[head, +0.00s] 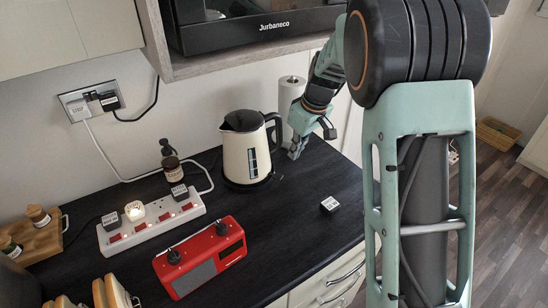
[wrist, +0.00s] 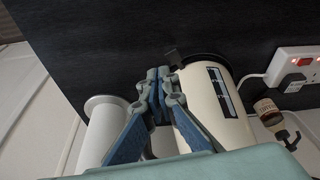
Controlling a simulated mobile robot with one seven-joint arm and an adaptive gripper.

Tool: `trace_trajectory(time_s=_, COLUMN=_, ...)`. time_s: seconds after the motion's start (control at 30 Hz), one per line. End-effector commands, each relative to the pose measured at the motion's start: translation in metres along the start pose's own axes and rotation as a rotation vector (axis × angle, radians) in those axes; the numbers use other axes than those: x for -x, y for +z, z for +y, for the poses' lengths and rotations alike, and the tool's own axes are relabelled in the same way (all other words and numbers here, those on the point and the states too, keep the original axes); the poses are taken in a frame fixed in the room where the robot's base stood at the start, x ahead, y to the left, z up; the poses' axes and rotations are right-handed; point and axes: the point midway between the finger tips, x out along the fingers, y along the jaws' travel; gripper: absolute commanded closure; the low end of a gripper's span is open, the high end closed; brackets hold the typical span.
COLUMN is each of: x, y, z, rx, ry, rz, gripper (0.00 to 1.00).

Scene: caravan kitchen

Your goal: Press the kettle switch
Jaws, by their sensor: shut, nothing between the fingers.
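The cream kettle (head: 238,155) with a black lid, black handle and a water window stands upright on its black base on the dark counter. In the wrist view the kettle (wrist: 215,110) appears upside down, right of my fingers. A small dark tab (wrist: 172,55) sticks out at its base, and looks like the switch. Whether it is up or down cannot be told. My gripper (head: 293,155) is at the kettle's right, low near the counter. In the wrist view my gripper (wrist: 158,73) is shut and empty, its tips close beside the tab; contact cannot be told.
A paper towel roll (head: 291,100) stands behind my gripper. A red radio (head: 200,258) and a white power strip (head: 150,222) lie to the left. A microwave shelf (head: 245,45) hangs above.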

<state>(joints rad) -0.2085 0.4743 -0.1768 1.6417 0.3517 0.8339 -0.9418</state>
Motion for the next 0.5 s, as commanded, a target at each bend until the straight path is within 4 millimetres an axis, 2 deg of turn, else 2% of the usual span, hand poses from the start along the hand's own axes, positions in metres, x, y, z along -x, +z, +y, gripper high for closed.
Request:
trace_trajectory(time_s=0.17, x=-0.013, y=-0.004, z=-0.019, rx=0.103, ry=-0.045, rz=-0.035, gripper=1.0)
trace_trajectory(time_s=0.5, x=-0.015, y=-0.004, z=-0.02, rx=0.112, ry=-0.048, rz=-0.037, gripper=1.0)
